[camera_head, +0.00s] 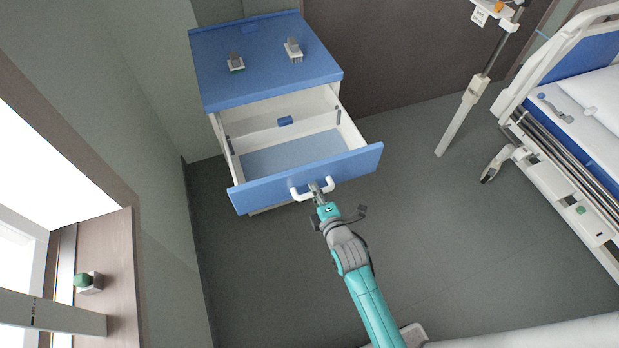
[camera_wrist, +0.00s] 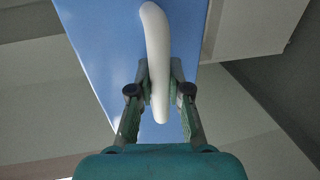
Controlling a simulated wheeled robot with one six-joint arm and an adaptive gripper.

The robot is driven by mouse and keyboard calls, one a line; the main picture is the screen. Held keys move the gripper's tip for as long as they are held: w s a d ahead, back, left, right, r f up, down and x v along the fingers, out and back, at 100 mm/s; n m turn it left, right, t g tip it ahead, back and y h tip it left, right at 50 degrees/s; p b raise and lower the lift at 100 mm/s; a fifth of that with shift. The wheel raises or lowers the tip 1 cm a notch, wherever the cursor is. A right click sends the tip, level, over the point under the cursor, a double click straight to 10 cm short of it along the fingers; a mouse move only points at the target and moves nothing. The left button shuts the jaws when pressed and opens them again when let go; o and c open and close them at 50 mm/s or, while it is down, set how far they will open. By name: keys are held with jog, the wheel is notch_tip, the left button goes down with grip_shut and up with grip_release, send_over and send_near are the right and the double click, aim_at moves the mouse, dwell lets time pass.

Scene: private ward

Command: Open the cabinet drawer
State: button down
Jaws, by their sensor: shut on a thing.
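The cabinet (camera_head: 269,62) has a blue top and a white body. Its top drawer (camera_head: 239,197) is pulled well out, with a blue front that also shows in the wrist view (camera_wrist: 95,40). Inside lies a small blue object (camera_head: 285,121) near the back. A white curved handle (camera_head: 297,194) is fixed to the drawer front, and in the wrist view the handle (camera_wrist: 155,40) runs between my fingers. My gripper (camera_head: 319,190) is shut on this handle. In the wrist view my gripper (camera_wrist: 159,88) shows a finger on each side of it.
A wall and window ledge (camera_head: 105,260) are at the left. The floor around the drawer is clear.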

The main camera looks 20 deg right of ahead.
jog(key=shift+s+f, duration=0.1)
jog(key=shift+s, duration=1.05)
jog(key=c, duration=1.1)
grip_release()
jog(key=v, duration=1.2)
